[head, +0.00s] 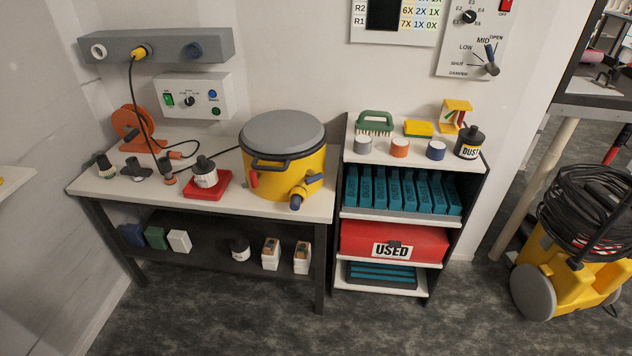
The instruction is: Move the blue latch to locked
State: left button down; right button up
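A yellow drum (285,180) with a grey lid (283,131) stands at the right end of the workbench. A red latch-like piece (253,180) hangs on its front left side. A dark blue piece (297,200) sits at the front right, low on the drum, at the end of a yellow fitting (313,182). It may be the blue latch; I cannot tell for sure, nor whether it is locked. A dark handle (270,164) crosses the drum's front under the lid. Neither of my grippers shows in the head view.
The workbench (105,185) also carries an orange reel (132,128), a red tray with a bottle (207,186) and small fittings. A shelf unit (343,165) stands close right of the drum. The floor (390,325) in front is clear.

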aim_at(314, 176)
jog(key=i+l, duration=0.15)
jog(key=l, duration=0.25)
jog(key=i+l+u, duration=0.15)
jog(key=l, duration=0.25)
jog(key=i+l, duration=0.15)
jog(key=l, duration=0.25)
jog(key=i+l+u, duration=0.15)
jog(key=l, duration=0.25)
jog(key=i+l, duration=0.1)
jog(key=l, duration=0.35)
jog(key=i+l+u, duration=0.15)
jog(key=l, duration=0.3)
jog(key=i+l, duration=0.1)
jog(key=l, duration=0.3)
jog(key=u, duration=0.05)
